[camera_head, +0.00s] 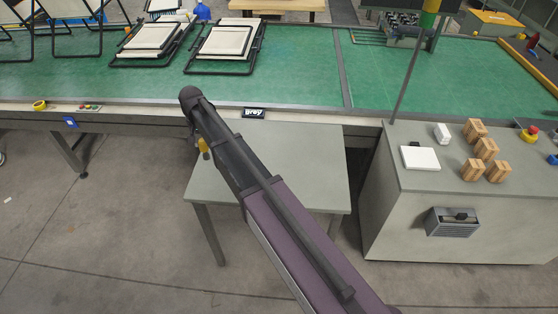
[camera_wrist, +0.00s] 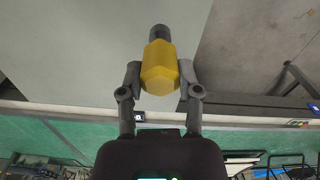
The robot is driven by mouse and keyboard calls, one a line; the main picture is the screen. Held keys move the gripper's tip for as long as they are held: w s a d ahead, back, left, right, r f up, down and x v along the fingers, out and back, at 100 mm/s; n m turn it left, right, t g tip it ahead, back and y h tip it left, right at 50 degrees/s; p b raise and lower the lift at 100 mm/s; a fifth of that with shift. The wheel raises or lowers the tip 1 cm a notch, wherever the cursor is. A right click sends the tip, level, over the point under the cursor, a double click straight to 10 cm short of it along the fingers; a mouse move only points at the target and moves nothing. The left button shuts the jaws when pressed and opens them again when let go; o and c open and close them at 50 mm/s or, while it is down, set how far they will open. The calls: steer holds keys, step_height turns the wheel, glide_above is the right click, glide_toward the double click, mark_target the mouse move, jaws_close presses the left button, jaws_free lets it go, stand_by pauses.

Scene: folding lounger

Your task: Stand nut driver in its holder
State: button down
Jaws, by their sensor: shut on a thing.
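The nut driver has a yellow faceted handle (camera_wrist: 160,68) and a dark grey end (camera_wrist: 159,33). In the wrist view my gripper (camera_wrist: 161,75) has its two fingers on either side of the yellow handle, shut on it. In the head view a small part of the yellow handle (camera_head: 204,147) shows left of my arm, over the left edge of the small grey table (camera_head: 305,165). My arm hides most of the gripper there. I cannot make out the holder in either view; my arm covers part of the tabletop.
A long green-topped bench (camera_head: 290,75) runs behind the small table, with folded loungers (camera_head: 226,42) on it. A black lettered plate (camera_head: 254,114) is at its front edge. A grey cabinet (camera_head: 440,185) on the right carries wooden blocks (camera_head: 486,148) and a white pad (camera_head: 420,158).

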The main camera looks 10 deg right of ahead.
steer(key=shift+w+d, duration=0.1)
steer(key=shift+d, duration=0.25)
steer(key=shift+d, duration=0.15)
